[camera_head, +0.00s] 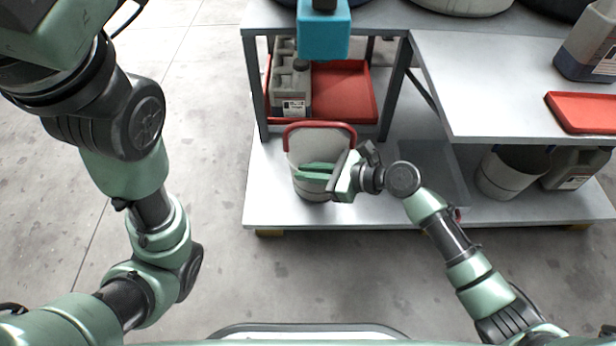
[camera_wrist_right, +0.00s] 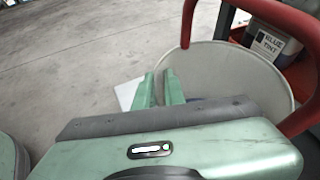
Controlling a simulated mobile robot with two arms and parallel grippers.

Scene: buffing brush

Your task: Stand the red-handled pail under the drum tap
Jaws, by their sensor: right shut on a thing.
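The pale pail with a raised red handle (camera_head: 318,138) is upright at the front of the lower shelf, left of centre. My right gripper (camera_head: 316,171) is shut on the pail; its green fingers cross the pail's near side. In the right wrist view the fingers (camera_wrist_right: 163,88) are close together at the rim of the pail (camera_wrist_right: 220,70), and the red handle (camera_wrist_right: 292,20) stands to the right. I cannot tell whether the pail's base touches the shelf. A teal block with a dark top (camera_head: 323,35) hangs above and behind the pail; I cannot tell whether it is the drum tap. My left gripper is out of view.
A red tray (camera_head: 345,90) with grey jugs (camera_head: 290,85) lies behind the pail. Grey table legs (camera_head: 256,90) flank it. Another pail (camera_head: 500,172) and a jug (camera_head: 575,168) stand at right under the table. Drums (camera_head: 465,5) show at the top edge. The floor at left is clear.

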